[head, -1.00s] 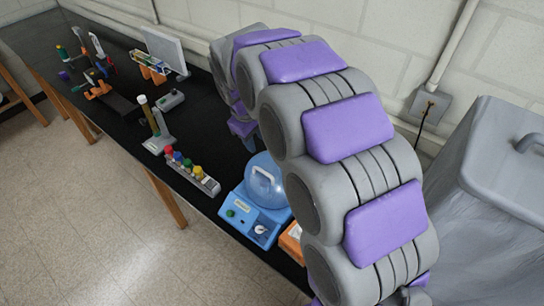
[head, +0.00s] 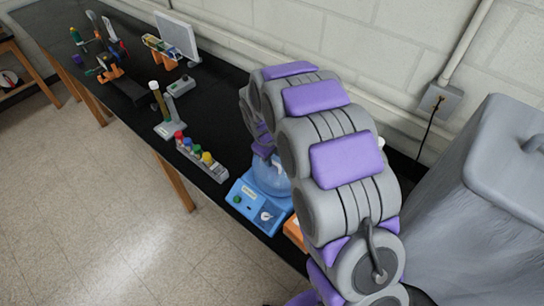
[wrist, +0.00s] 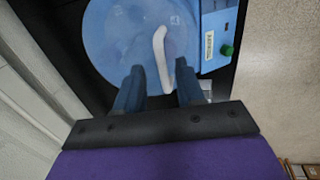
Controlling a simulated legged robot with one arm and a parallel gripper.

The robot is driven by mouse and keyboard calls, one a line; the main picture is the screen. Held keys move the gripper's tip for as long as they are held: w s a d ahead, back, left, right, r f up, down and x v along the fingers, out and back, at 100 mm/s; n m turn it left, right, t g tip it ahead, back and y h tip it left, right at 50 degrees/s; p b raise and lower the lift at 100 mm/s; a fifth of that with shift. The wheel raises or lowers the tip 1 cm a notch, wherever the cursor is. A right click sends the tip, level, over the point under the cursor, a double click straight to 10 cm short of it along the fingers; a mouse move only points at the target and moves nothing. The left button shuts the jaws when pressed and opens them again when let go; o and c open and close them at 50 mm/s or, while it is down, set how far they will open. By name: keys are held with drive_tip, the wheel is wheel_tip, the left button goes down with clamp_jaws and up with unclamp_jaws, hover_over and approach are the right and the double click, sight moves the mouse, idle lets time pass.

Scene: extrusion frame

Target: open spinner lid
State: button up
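The spinner (head: 252,208) is a blue box with a green knob and a dial at the table's front edge. Its clear blue dome lid (head: 268,180) looks shut and is partly hidden behind my arm in the head view. In the wrist view the lid (wrist: 112,45) fills the upper left, with the blue body (wrist: 218,45) to its right. A curved white handle (wrist: 161,58) stands on the lid. My gripper (wrist: 159,72) is open, with one dark finger on each side of the handle's lower end. I cannot tell whether the fingers touch it.
A rack of colour-capped tubes (head: 202,160) stands left of the spinner. A tube in a grey stand (head: 161,110) is behind the rack. An orange item (head: 295,233) sits close to the spinner's right. A large grey bin (head: 480,200) is at the right, with a wall behind.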

drive_tip(key=shift+d+f, duration=0.1)
drive_tip(key=shift+f, duration=0.7)
drive_tip(key=shift+a, duration=0.2)
drive_tip(key=shift+d, duration=0.1)
clamp_jaws()
idle(0.7)
